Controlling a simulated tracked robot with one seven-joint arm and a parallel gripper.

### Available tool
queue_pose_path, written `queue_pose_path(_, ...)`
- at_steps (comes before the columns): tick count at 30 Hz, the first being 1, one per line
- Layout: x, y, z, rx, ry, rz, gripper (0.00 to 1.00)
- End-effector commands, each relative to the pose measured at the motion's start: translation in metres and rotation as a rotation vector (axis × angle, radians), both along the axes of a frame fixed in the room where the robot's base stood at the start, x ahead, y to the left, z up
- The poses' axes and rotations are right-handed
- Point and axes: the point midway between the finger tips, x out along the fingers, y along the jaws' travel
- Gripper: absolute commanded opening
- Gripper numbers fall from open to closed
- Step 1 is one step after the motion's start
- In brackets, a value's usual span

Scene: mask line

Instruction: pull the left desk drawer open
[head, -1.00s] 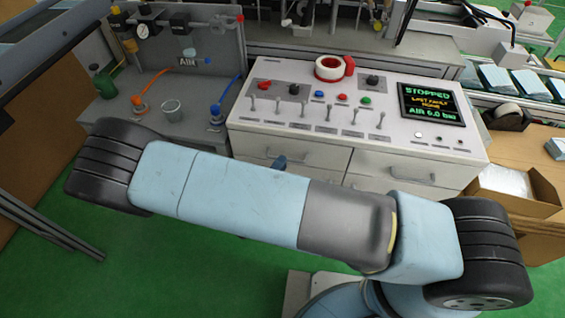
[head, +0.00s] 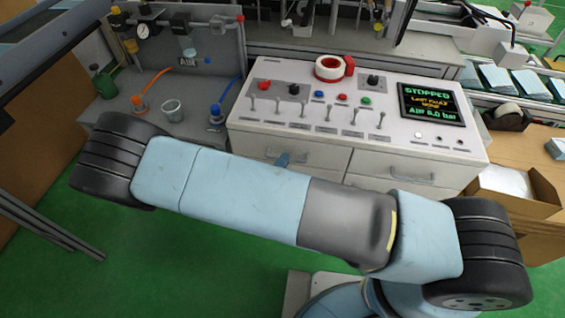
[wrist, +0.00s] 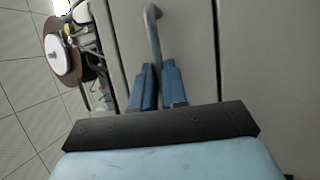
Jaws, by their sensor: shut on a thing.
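The left desk drawer (head: 325,157) is a pale grey front under the control panel and looks flush with the desk. Its grey bar handle (wrist: 152,32) runs down between the blue fingers of my gripper (wrist: 158,85) in the wrist view. My gripper is shut on the handle near one end. In the head view, only a small blue part of my gripper (head: 284,159) shows at the handle; my arm hides the rest and the drawer's lower part.
The right drawer (head: 375,166) with its own handle is beside it. The sloped control panel (head: 290,125) above carries levers, buttons, a tape roll (head: 330,68) and a screen (head: 430,102). An open carton (head: 520,200) stands at the right. Green floor is clear in front.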

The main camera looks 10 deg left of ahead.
Motion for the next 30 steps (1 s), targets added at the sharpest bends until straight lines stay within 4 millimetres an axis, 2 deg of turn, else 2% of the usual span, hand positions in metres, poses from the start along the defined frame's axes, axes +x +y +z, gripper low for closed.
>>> queue_pose_path(12,-0.001,0.0,-0.002,0.002,0.006,0.0,0.0)
queue_pose_path(17,-0.007,0.0,-0.002,0.001,0.007,0.0,0.0)
queue_pose_path(23,-0.036,0.001,-0.003,0.002,0.009,0.001,0.0)
queue_pose_path(30,-0.093,0.003,-0.003,0.001,0.01,0.002,0.0)
